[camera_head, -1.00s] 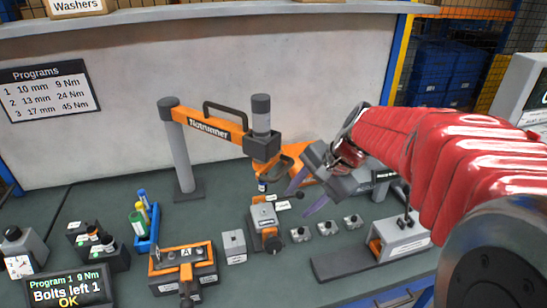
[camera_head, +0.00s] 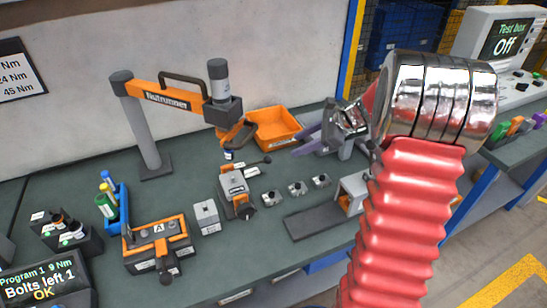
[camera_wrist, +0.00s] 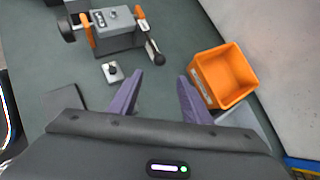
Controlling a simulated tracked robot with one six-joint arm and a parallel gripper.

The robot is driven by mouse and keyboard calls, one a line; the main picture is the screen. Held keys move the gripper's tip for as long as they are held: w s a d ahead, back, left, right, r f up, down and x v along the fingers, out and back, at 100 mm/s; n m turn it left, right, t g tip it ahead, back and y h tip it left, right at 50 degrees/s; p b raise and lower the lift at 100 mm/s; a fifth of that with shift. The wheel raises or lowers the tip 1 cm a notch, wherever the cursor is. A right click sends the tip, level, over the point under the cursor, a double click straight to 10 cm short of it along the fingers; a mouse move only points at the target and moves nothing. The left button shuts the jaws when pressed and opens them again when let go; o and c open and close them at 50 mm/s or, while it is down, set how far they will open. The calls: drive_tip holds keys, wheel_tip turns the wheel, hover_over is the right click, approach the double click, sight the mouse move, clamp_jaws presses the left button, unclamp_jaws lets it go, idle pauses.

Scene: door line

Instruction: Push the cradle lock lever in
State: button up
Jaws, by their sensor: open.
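The cradle (camera_head: 237,187) is a grey block on the bench in the head view. A thin lever with a black ball knob (camera_head: 266,160) sticks out at its back right. I cannot tell for sure that this is the lock lever. The wrist view shows a grey block with orange side pieces (camera_wrist: 115,20), likely the cradle, and a black-knobbed lever (camera_wrist: 155,55) at its right. My gripper (camera_head: 309,145) is open and empty, raised to the right of the cradle, apart from it. Its purple fingers (camera_wrist: 160,80) point towards the block and lever in the wrist view.
An orange bin (camera_head: 273,127) stands behind the cradle, close beside a finger in the wrist view. The nutrunner (camera_head: 222,95) hangs over the cradle's back. Several small grey parts (camera_head: 297,187) lie to the right. A grey box (camera_head: 206,216) stands to the left.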

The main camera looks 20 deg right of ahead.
sight(271, 158)
drive_tip(key=x, duration=1.4)
drive_tip(key=shift+s, duration=0.1)
drive_tip(key=shift+c, duration=0.5)
clamp_jaws()
